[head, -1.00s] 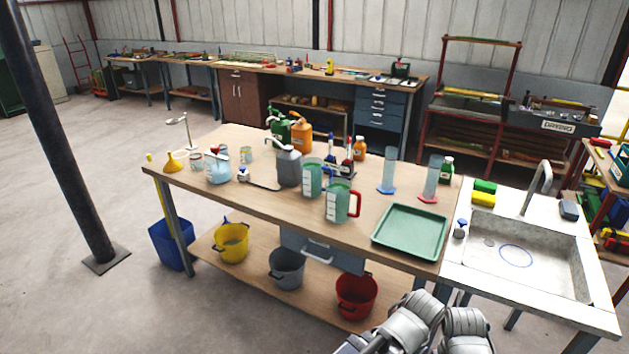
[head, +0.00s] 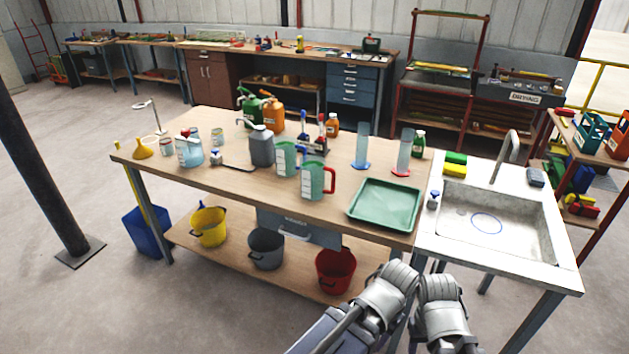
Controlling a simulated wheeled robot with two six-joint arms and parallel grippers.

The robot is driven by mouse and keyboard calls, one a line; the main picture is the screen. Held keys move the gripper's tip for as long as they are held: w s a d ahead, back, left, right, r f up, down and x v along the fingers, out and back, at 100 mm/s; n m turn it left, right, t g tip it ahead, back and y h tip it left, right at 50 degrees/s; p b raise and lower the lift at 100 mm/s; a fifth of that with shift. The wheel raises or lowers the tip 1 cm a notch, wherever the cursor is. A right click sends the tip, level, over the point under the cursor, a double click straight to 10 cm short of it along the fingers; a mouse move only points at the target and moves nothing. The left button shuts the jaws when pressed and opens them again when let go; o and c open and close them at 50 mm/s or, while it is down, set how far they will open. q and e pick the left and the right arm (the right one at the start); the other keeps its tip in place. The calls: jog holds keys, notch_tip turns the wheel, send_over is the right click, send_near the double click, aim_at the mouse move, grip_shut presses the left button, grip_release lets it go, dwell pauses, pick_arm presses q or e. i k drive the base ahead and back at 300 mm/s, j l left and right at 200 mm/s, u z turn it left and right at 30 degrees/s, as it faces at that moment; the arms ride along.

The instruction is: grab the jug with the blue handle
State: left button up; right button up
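The jug with the blue handle (head: 285,161) is a translucent green measuring jug. It stands upright on the wooden workbench, with its handle on its right side. A similar jug with a red handle (head: 312,182) stands just in front of it and to the right. Parts of my arms show at the bottom of the head view, well apart from both jugs. My two grippers cannot be made out.
A grey jerrycan (head: 262,148) stands close left of the jug, and a bottle rack (head: 320,146) close behind it. A green tray (head: 385,204) lies to the right, beside the sink (head: 492,222). Buckets sit on the lower shelf. Open floor lies in front and left.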

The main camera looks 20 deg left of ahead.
aim_at(285, 147)
jog(key=i+j, duration=0.15)
jog(key=j, duration=0.25)
jog(key=i+j, duration=0.15)
jog(key=j, duration=0.25)
jog(key=i+j, duration=0.15)
jog(key=j, duration=0.3)
jog(key=i+j, duration=0.15)
jog(key=j, duration=0.25)
jog(key=i+j, duration=0.15)
jog(key=j, duration=0.25)
jog(key=i+j, duration=0.15)
jog(key=j, duration=0.25)
jog(key=i+j, duration=0.15)
jog(key=j, duration=0.25)
